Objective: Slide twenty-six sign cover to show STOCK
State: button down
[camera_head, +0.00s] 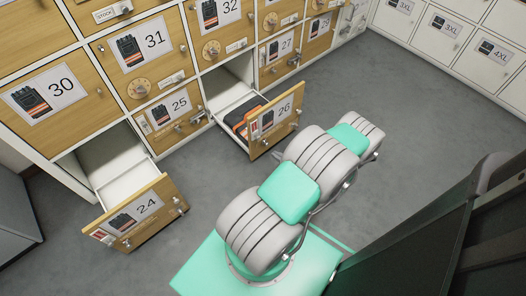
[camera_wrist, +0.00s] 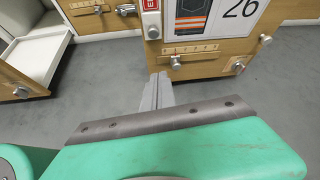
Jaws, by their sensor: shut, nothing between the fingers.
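Drawer 26 (camera_head: 275,123) is pulled open, with dark and orange packs (camera_head: 243,115) inside. In the wrist view its front (camera_wrist: 205,67) fills the upper right. A narrow sign at the front's left edge shows a red part (camera_wrist: 151,5) with a white letter E; the rest is cut off by the frame top. A pale piece with a round knob (camera_wrist: 153,33) sits below the red. My gripper (camera_wrist: 158,80) is shut and empty, its fingertips just below the drawer front's lower left.
A numbered brass strip with a knob (camera_wrist: 175,63) and another knob (camera_wrist: 238,67) are on the front's lower part. Drawer 24 (camera_head: 135,218) stands open at left. Closed door 25 (camera_head: 172,112) has projecting handles. Grey floor (camera_head: 195,190) is clear between the drawers.

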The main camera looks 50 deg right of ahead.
aim_at(257, 131)
dwell(0.3)
jog(key=b+x, duration=0.3)
jog(key=x, duration=0.6)
jog(key=r, duration=0.1)
jog(key=w+r, duration=0.1)
jog(key=r, duration=0.1)
jog(key=shift+w+a+r, duration=0.1)
jog(key=shift+w+r, duration=0.15)
jog(key=shift+w, duration=0.1)
notch_tip(257, 131, up, 6)
jog(key=p, duration=0.4)
jog(key=shift+r, duration=0.2)
